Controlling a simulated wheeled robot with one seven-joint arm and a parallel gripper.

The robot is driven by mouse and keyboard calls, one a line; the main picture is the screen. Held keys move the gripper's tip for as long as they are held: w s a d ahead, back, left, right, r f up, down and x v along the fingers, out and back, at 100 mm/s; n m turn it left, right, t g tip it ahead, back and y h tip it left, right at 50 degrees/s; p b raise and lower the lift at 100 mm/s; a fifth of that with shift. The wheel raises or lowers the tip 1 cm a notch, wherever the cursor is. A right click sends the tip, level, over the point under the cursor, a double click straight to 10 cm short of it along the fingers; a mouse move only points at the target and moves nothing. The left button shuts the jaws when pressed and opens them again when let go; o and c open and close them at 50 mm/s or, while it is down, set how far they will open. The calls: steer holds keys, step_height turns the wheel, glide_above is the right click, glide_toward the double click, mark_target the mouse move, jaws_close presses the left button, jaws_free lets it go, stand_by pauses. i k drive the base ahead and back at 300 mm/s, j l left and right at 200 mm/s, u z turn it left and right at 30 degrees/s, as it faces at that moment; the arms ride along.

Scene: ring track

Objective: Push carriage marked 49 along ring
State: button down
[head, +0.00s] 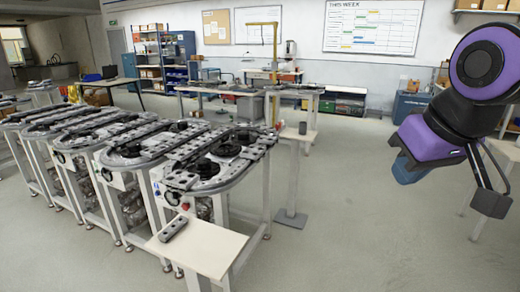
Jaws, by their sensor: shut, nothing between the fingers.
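A ring track (190,183) forms the top of the nearest machine at left centre, with dark round parts (228,148) inside its loop. Grey segments or carriages line the ring, but I cannot separate them clearly at this size. No number is legible, so I cannot tell which carriage is marked 49. My gripper (490,203) is at the right edge, raised and well apart from the ring, with nothing seen in it. Its fingers look shut, though they are small and partly hidden.
Several similar ring machines (75,130) stand close together to the left. A pale shelf (218,250) at the front of the nearest machine holds a grey oblong object (173,228). A post with a foot plate (291,217) stands right of it. The floor (350,240) between there and my arm is clear.

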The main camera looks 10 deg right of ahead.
mark_target(255, 153)
steer(key=k+l+u, duration=0.1)
steer(key=u, duration=1.05)
steer(key=i+l, duration=0.2)
steer(key=l, duration=0.35)
steer(key=i+l, duration=0.25)
steer(key=l, duration=0.3)
steer(key=i+l, duration=0.2)
steer(key=l, duration=0.35)
steer(key=i+l, duration=0.25)
steer(key=l, duration=0.3)
steer(key=i+l, duration=0.2)
steer(key=l, duration=0.35)
steer(key=i+l, duration=0.25)
steer(key=l, duration=0.3)
steer(key=i+l, duration=0.2)
steer(key=l, duration=0.35)
steer(key=i+l, duration=0.25)
steer(key=l, duration=0.3)
